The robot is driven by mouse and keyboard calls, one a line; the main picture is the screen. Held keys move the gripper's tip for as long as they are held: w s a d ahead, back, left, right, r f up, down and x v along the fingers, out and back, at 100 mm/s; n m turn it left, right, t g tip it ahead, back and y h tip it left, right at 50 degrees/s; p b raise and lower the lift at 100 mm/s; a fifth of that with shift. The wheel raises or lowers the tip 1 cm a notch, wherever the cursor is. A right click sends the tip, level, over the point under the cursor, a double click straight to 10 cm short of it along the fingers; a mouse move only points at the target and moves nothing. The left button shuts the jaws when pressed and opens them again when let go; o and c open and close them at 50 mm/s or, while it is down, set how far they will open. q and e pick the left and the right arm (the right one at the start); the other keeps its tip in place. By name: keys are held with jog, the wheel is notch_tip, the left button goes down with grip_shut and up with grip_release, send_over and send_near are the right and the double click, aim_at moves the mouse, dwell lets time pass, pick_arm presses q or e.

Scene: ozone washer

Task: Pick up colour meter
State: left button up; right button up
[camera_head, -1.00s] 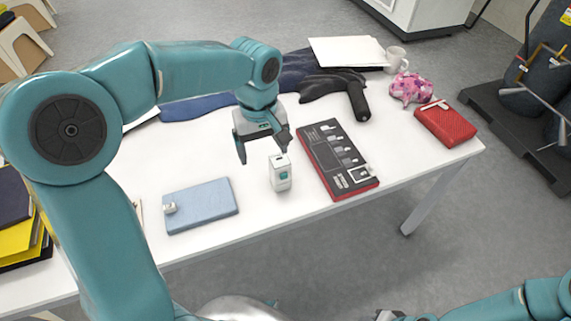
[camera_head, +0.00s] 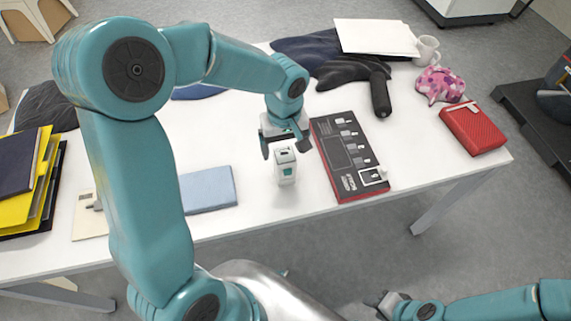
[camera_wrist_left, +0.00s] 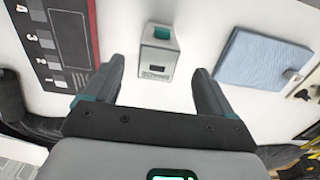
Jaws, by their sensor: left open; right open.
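The colour meter looks to be the small white and grey box (camera_head: 286,168) with a teal patch, standing upright on the white table. My left gripper (camera_head: 285,148) is open just behind and above it in the head view. In the left wrist view the box (camera_wrist_left: 159,52) stands between and a little beyond the open fingertips of my left gripper (camera_wrist_left: 157,75), apart from both. My right gripper (camera_head: 385,303) is at the bottom of the head view, off the table's front, with no object seen in it.
A dark panel with red edges (camera_head: 335,155) lies right of the box. A blue folder (camera_head: 210,190) lies left, partly hidden by my arm. A red case (camera_head: 473,130), pink patterned object (camera_head: 440,85), mug (camera_head: 428,48) and dark hair-dryer-like object (camera_head: 380,95) are further right.

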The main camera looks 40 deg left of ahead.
aim_at(285, 156)
pick_arm(q)
jog(key=shift+w+f, duration=0.1)
jog(key=shift+f, duration=1.1)
jog(key=f, duration=0.4)
jog(key=shift+w+a+f+p, duration=0.15)
jog(key=shift+w+f+p, duration=0.05)
jog(key=shift+p, duration=0.1)
jog(key=shift+s+r, duration=0.1)
jog(key=shift+s, duration=0.1)
jog(key=shift+w, duration=0.1)
jog(key=c, duration=1.3)
